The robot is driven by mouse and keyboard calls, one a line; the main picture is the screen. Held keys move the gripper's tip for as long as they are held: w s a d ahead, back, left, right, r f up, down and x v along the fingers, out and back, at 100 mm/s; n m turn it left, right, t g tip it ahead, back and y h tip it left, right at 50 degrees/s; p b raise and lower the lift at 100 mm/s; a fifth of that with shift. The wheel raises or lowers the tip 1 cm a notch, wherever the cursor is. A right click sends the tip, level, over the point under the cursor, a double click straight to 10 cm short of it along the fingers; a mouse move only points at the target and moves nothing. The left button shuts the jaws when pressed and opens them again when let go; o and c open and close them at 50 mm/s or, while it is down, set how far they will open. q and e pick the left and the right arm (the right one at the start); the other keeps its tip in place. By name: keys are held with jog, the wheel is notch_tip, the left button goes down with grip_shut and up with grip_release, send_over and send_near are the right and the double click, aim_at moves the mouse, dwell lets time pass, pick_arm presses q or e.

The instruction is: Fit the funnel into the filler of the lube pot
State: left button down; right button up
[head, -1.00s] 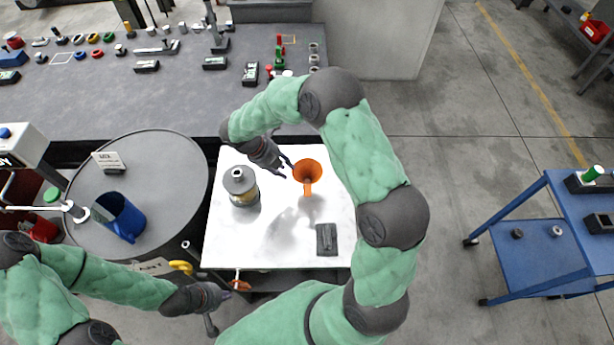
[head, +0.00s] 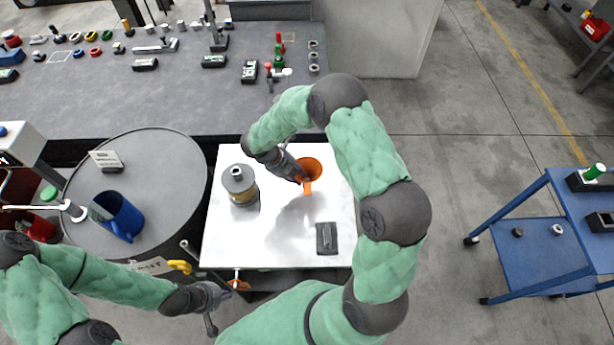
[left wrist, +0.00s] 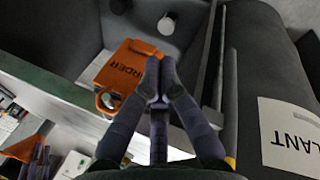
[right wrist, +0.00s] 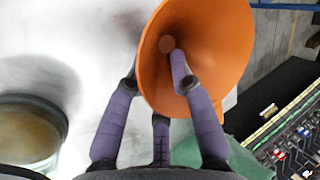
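The lube pot (head: 243,197), with a grey lid and amber body, stands upright on the white tabletop. The small raised neck (head: 236,171) on its lid appears to be the filler. Part of the pot shows in the right wrist view (right wrist: 28,138). The orange funnel (head: 314,166) is to its right, mouth up. My right gripper (head: 300,179) is at the funnel's near left side. In the right wrist view its fingers (right wrist: 154,72) stand apart, straddling the wall of the funnel (right wrist: 215,45), one inside the cone. My left gripper (left wrist: 159,72) is shut and empty, near the table's front left corner.
A dark block (head: 326,238) lies on the white tabletop (head: 275,247). A grey barrel (head: 165,170) carries a blue jug (head: 119,217) and a sign card. An orange lettered tag (left wrist: 125,68) is behind my left fingers. A workbench (head: 180,100) runs behind.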

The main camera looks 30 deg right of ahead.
grip_shut()
jog(key=shift+r, duration=0.15)
